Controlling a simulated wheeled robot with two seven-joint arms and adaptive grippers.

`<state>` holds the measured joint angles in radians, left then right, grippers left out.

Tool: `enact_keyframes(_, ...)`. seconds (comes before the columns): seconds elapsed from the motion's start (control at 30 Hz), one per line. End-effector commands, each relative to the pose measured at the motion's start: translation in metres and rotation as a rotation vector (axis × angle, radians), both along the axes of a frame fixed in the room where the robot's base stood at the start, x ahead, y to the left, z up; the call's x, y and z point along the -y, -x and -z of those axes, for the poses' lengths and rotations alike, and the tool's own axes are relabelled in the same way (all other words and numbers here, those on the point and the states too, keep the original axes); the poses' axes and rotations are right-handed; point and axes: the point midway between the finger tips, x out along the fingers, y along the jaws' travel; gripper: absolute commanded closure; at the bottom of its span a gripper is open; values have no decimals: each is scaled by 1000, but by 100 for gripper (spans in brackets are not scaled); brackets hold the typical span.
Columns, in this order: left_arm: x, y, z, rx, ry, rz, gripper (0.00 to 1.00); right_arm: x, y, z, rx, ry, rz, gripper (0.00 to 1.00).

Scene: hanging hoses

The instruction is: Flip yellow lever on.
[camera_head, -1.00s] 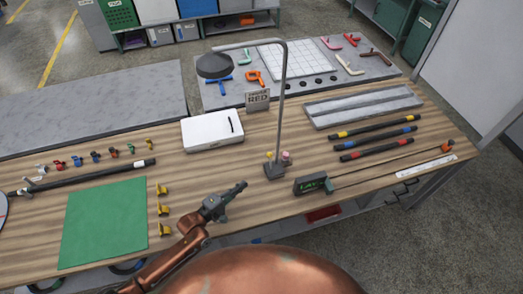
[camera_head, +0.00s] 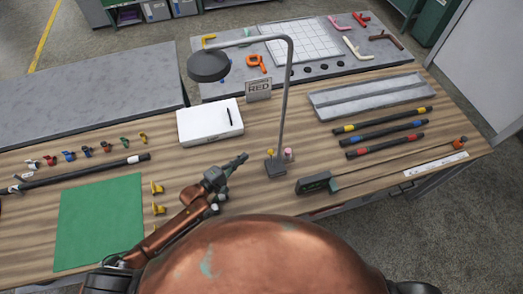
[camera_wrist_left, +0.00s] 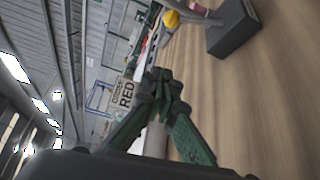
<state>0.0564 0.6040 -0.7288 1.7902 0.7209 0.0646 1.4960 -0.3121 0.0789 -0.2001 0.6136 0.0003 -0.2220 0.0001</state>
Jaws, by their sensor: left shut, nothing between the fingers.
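A small yellow lever (camera_head: 269,153) with a rounded end stands on the dark base (camera_head: 276,167) of the desk lamp. A pink knob (camera_head: 289,154) is beside it. In the left wrist view the yellow lever (camera_wrist_left: 171,18) shows at the top, with the lamp base (camera_wrist_left: 233,28) to its right. My left gripper (camera_head: 241,160) is shut and empty. It is just left of the lamp base and apart from the lever. Its closed green-and-black fingers (camera_wrist_left: 161,88) show in the left wrist view. Whether the lever is on or off is unclear. My right gripper is not in view.
The lamp's post (camera_head: 284,100) rises beside the gripper, its shade (camera_head: 208,65) overhead. A white box (camera_head: 210,121) and a "RED" sign (camera_head: 258,90) stand behind. A green mat (camera_head: 100,222) lies left; a dark green device (camera_head: 315,183) lies right of the lamp.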

Motion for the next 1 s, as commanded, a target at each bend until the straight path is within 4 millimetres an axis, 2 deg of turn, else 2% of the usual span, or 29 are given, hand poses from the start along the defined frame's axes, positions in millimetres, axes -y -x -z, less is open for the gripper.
enact_keyframes(0.17,11,-12,0,2,2,2,100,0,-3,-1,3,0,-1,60)
enact_keyframes(0.4,43,-46,4,3,2,4,100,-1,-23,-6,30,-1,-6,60)
enact_keyframes(0.63,72,-76,8,2,1,6,100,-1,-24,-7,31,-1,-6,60)
enact_keyframes(0.8,81,-53,2,-2,3,4,100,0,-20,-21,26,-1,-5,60)
enact_keyframes(1.0,87,-41,1,1,1,4,100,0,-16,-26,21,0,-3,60)
